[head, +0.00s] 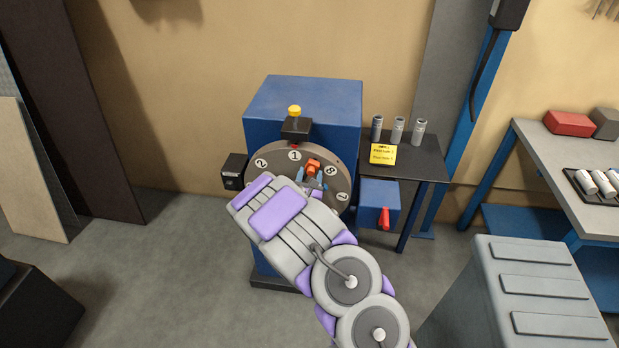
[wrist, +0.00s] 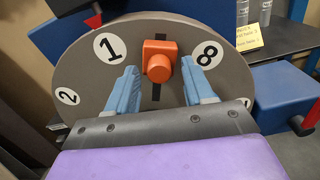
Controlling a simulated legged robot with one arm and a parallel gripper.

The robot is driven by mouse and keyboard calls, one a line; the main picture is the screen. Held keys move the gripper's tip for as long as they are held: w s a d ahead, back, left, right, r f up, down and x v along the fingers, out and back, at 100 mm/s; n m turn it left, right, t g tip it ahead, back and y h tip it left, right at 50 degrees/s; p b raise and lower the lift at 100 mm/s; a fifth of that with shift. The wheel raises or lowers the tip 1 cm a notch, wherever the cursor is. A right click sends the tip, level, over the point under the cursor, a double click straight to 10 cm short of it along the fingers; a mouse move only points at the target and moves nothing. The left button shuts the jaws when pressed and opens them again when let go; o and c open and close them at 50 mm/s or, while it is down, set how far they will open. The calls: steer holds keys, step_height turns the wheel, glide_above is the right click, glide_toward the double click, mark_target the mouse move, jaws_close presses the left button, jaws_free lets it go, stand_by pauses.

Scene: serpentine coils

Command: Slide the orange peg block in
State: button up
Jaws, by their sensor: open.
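The orange peg block (head: 313,166) sits on the face of the round grey dial (head: 341,159), between the numbers 1 and 8. In the wrist view the orange peg block (wrist: 159,61) shows a square plate with a round knob, over a dark slot (wrist: 156,93) in the dial. My gripper (head: 311,184) is in front of the dial. In the wrist view my gripper (wrist: 164,78) is open, with one blue finger on each side of the knob. Whether the fingers touch it I cannot tell. My arm hides the lower part of the dial in the head view.
The dial is on a blue cabinet (head: 310,100) with a yellow button (head: 294,110) on top. A blue box with a red lever (head: 384,218) is at its right. A dark side table (head: 420,160) holds metal cylinders and a yellow note (head: 383,154).

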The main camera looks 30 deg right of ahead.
jaws_close()
stand_by(0.6)
